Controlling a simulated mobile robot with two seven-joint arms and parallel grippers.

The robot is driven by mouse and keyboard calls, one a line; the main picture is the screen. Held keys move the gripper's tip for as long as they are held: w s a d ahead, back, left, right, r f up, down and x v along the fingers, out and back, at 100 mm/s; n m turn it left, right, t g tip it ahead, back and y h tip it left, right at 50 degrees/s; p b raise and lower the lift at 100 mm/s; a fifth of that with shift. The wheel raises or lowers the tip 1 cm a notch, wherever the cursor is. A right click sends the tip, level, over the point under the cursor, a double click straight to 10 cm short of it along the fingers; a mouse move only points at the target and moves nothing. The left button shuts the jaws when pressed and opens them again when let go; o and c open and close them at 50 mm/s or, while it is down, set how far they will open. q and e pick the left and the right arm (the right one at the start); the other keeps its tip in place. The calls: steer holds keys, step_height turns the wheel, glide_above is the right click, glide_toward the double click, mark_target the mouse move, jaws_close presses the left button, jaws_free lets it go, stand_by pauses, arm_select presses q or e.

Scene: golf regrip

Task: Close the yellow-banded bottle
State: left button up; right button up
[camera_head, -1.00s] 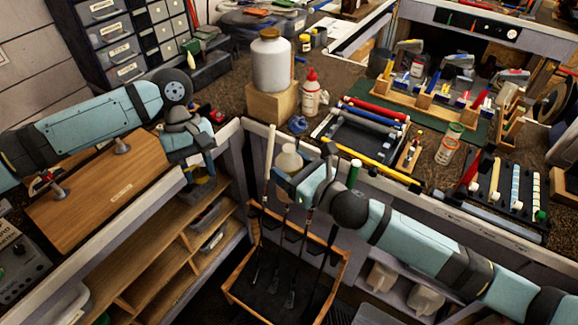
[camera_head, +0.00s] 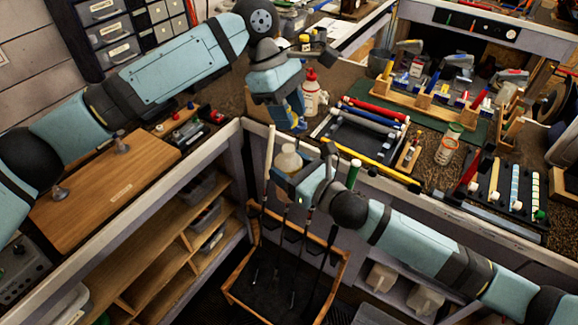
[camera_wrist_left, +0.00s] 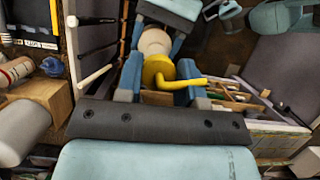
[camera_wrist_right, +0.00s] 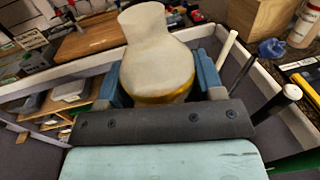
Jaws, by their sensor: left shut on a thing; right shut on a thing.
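The yellow-banded bottle (camera_wrist_right: 158,60) is pale with a narrow neck, and its yellow band shows low on its body between my right fingers. My right gripper (camera_head: 287,178) is shut around it and holds it roughly upright above the golf-club rack; its pale top (camera_head: 288,158) shows in the head view. No cap shows on its neck in the right wrist view. My left gripper (camera_wrist_left: 160,88) is shut on a yellow cap with a spout (camera_wrist_left: 158,72), the spout pointing right. In the head view, my left gripper (camera_head: 290,122) is above the bottle, apart from it.
Golf clubs stand in a wooden-framed rack (camera_head: 342,268) below. A red-tipped bottle (camera_head: 311,98) and a tray of coloured grips (camera_head: 365,130) are on the bench behind. A large white jar (camera_wrist_left: 20,130) on a wooden block (camera_wrist_left: 45,95) is close to my left arm.

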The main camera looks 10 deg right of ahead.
mark_target(292, 150)
arm_select(q)
steer(key=shift+f, duration=0.1)
steer(key=shift+f, duration=1.95)
steer(key=shift+f, duration=0.15)
steer(key=shift+f, duration=0.1)
steer(key=shift+f, duration=0.85)
steer(key=shift+f, duration=0.55)
